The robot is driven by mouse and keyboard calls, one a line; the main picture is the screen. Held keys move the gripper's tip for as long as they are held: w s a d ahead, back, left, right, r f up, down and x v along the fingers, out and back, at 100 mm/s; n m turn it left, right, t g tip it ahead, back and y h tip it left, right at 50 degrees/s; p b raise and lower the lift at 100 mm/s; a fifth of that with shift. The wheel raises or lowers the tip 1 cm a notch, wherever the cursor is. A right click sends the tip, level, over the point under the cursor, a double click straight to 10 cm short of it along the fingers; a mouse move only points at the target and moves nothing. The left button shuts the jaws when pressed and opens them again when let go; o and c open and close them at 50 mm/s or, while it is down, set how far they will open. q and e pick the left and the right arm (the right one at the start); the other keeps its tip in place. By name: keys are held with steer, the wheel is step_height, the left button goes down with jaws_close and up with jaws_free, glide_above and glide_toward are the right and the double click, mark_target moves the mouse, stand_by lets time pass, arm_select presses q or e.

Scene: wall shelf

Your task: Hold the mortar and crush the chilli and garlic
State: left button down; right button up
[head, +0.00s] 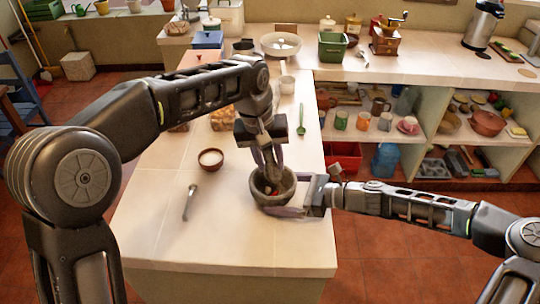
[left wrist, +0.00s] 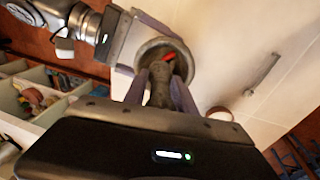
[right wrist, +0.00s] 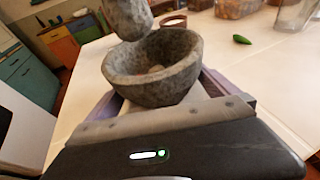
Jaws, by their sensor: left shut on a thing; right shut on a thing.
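The grey stone mortar (head: 274,198) stands upright near the right edge of the pale worktop. My right gripper (head: 298,196) is shut on the mortar, its fingers on either side of the bowl in the right wrist view (right wrist: 155,80). My left gripper (head: 268,160) is shut on the grey stone pestle (right wrist: 128,15), which points down over the mortar. In the right wrist view its lower end shows at the rim's height or above. A red piece, seemingly chilli (left wrist: 169,57), lies in the mortar. A pale piece, seemingly garlic (right wrist: 156,69), is also inside.
A small brown bowl of white stuff (head: 210,159) and a metal utensil (head: 190,203) lie left of the mortar. The front of the worktop is clear.

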mark_target(270, 169)
arm_select(q)
steer(key=shift+a+x, duration=0.15)
steer(key=shift+x, duration=0.65)
steer(key=shift+a+x, duration=0.15)
steer(key=shift+x, duration=0.65)
steer(key=shift+s+f, duration=0.1)
steer(key=shift+f, duration=0.25)
steer(key=shift+x, duration=0.75)
steer(key=shift+s+a+f, duration=0.2)
steer(key=shift+s+f, duration=0.1)
steer(key=shift+f, duration=0.25)
stand_by(0.8)
steer(key=shift+w+r, duration=0.15)
steer(key=shift+r, duration=1.55)
steer(key=shift+d, duration=0.1)
steer(key=shift+w, duration=0.15)
steer(key=shift+w+f+g+y, duration=0.15)
steer(key=shift+w+g+y, duration=0.15)
steer(key=shift+w+y, duration=0.2)
steer(key=shift+w+f+g+y, duration=0.2)
steer(key=shift+w+g+y, duration=0.1)
steer(key=shift+w+y, duration=0.2)
